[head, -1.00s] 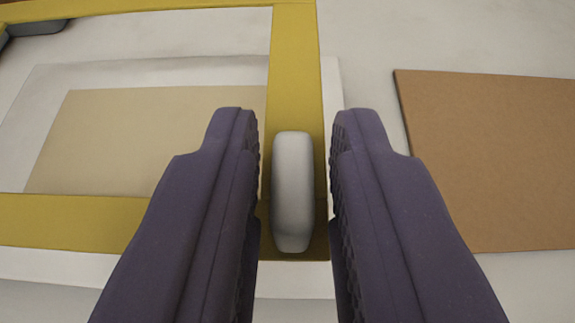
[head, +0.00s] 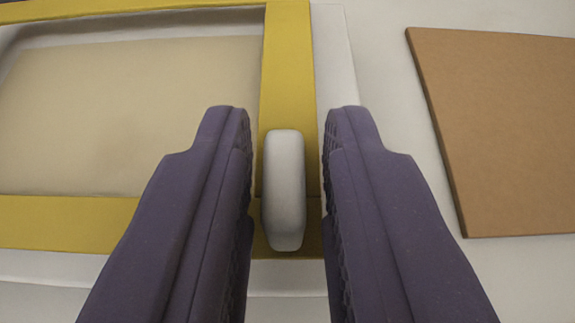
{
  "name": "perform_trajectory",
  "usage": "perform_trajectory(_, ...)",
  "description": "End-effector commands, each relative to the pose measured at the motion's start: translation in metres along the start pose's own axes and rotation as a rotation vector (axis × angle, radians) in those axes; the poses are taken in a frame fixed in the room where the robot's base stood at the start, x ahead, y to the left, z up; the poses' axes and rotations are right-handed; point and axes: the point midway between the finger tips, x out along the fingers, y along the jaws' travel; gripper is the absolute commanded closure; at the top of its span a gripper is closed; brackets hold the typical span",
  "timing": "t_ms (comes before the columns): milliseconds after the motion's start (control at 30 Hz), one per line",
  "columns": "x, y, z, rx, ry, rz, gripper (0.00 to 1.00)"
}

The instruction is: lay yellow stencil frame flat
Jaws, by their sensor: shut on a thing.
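The yellow stencil frame (head: 288,70) fills the left and middle of the head view. Its right bar, near bar and part of its far bar show; its left side is out of view. A pale rounded handle (head: 284,190) stands on the right bar near the front right corner. My gripper (head: 286,112) is shut on this handle, with one purple finger on each side. The finger pads' contact is hard to see. A tan panel (head: 130,115) shows through the frame's opening. I cannot tell whether the frame touches the surface below.
A pale slab (head: 335,60) lies under the frame and shows past its right bar. A brown board (head: 510,130) lies to the right on the light tabletop (head: 390,60). A strip of clear light surface lies between the frame and the board.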

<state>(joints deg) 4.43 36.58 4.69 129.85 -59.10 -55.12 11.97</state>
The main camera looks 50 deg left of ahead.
Motion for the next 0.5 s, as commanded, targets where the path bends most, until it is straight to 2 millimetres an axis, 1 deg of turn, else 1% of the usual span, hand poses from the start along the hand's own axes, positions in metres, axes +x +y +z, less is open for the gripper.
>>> perform_trajectory(33, 0.0031, 0.0002, 0.0063, 0.001, 0.001, 0.000, 1.00)
perform_trajectory(133, 0.0050, 0.0002, 0.0104, 0.001, 0.001, 0.000, 1.00)
perform_trajectory(500, 0.0050, 0.0003, 0.0106, 0.001, 0.001, 0.000, 1.00)
